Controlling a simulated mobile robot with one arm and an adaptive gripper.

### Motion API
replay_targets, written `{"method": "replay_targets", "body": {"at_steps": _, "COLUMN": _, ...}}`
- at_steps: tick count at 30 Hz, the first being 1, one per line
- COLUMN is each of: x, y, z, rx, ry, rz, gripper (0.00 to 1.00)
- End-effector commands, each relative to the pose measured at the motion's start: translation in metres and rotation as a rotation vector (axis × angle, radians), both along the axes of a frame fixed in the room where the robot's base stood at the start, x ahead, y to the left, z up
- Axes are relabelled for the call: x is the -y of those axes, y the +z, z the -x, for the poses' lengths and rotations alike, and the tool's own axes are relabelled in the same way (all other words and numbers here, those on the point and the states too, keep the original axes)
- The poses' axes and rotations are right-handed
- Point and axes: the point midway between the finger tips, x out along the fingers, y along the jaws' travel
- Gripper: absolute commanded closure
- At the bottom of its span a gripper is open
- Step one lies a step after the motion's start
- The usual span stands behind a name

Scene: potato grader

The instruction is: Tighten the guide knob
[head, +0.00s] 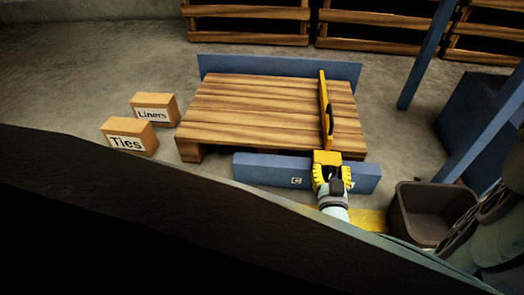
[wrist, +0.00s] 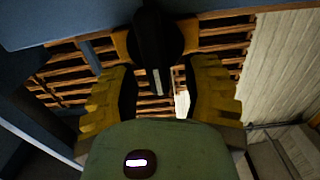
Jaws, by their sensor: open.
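The yellow guide (head: 323,95) lies across the slatted wooden deck, with a black handle (head: 330,121) on its side. Its yellow end block (head: 327,157) sits at the front blue rail (head: 265,170). My gripper (head: 333,174) is at this end block, its yellow fingers spread. In the wrist view, a black knob (wrist: 155,35) with a pale stripe stands in front of a yellow part, at the top middle. My open gripper (wrist: 161,78) has one finger on each side of the knob's lower end, with gaps visible. The knob cannot be made out in the head view.
A rear blue rail (head: 280,68) bounds the wooden deck (head: 250,105). Boxes marked Liners (head: 152,114) and Ties (head: 126,142) stand on the floor at left. A brown bin (head: 404,218) and blue posts (head: 424,55) are at right. Wooden crates stand behind.

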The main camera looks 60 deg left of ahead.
Motion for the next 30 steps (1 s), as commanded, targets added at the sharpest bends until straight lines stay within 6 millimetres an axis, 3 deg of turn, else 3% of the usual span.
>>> {"method": "replay_targets", "body": {"at_steps": 7, "x": -0.0006, "y": 0.0004, "z": -0.0004, "rx": 0.0, "ry": 0.001, "rz": 0.0, "gripper": 0.53}}
{"method": "replay_targets", "body": {"at_steps": 8, "x": -0.0006, "y": 0.0004, "z": -0.0004, "rx": 0.0, "ry": 0.001, "rz": 0.0, "gripper": 0.49}}
{"method": "replay_targets", "body": {"at_steps": 23, "x": -0.0005, "y": 0.0003, "z": -0.0005, "rx": 0.001, "ry": 0.001, "rz": 0.001, "gripper": 1.0}}
{"method": "replay_targets", "body": {"at_steps": 30, "x": -0.0005, "y": 0.0004, "z": -0.0005, "rx": 0.0, "ry": 0.001, "rz": 0.0, "gripper": 1.0}}
